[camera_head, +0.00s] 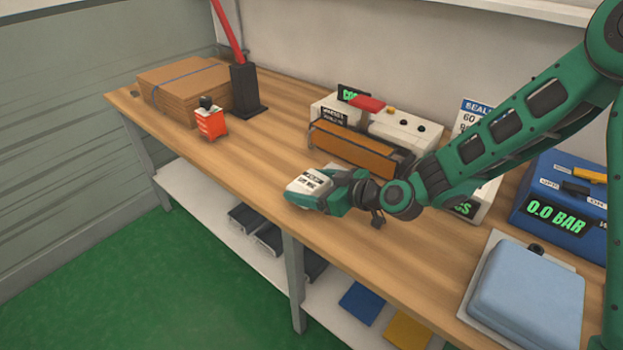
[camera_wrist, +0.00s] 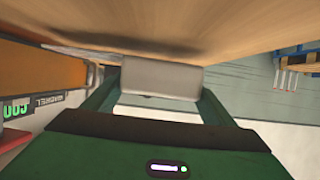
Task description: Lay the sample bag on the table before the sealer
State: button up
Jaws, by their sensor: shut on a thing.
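My gripper (camera_head: 325,188) is shut on a pale grey-white packet with dark print, which looks like the sample bag (camera_head: 306,184). The bag also shows between the fingers in the wrist view (camera_wrist: 160,78), its face plain grey there. It is over the front part of the wooden table (camera_head: 262,150), near the front edge, in front of the sealer (camera_head: 352,148). The sealer is a white machine with a brown-orange bar and a red part on top. I cannot tell whether the bag touches the table.
A red-orange block (camera_head: 211,123), a black post (camera_head: 244,88) and brown cardboard (camera_head: 180,85) stand at the left. A light-blue cushion (camera_head: 530,290) and a blue box reading 0.0 BAR (camera_head: 555,212) are at the right. Bare table lies left of the bag.

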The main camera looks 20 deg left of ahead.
jog(key=shift+f, duration=0.35)
jog(key=shift+f, duration=0.6)
dwell(0.3)
jog(key=o, duration=1.2)
jog(key=shift+d, duration=0.15)
